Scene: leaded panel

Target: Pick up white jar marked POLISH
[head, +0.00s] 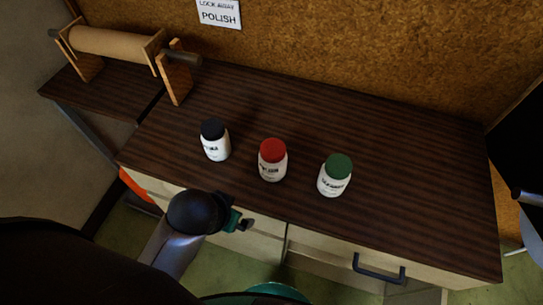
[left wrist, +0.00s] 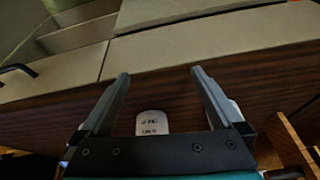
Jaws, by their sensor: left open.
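Three white jars stand upright in a row on the dark wooden worktop in the head view: one with a black lid (head: 216,148), one with a red lid (head: 272,168) and one with a green lid (head: 333,183). Their labels are too small for me to tell which reads POLISH. My left gripper (head: 243,222) is in front of the worktop's front edge, apart from the jars. In the left wrist view it (left wrist: 160,72) is open, and a white labelled jar (left wrist: 152,123) shows between the finger bases, its lid hidden. My right gripper is not in view.
The worktop (head: 400,180) is clear right of the jars. A wooden roller stand (head: 115,45) is at the back left. A sign (head: 219,14) reading "LOCK AWAY POLISH" hangs on the corkboard (head: 370,50). Drawers with a dark handle (head: 379,270) are below the front edge.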

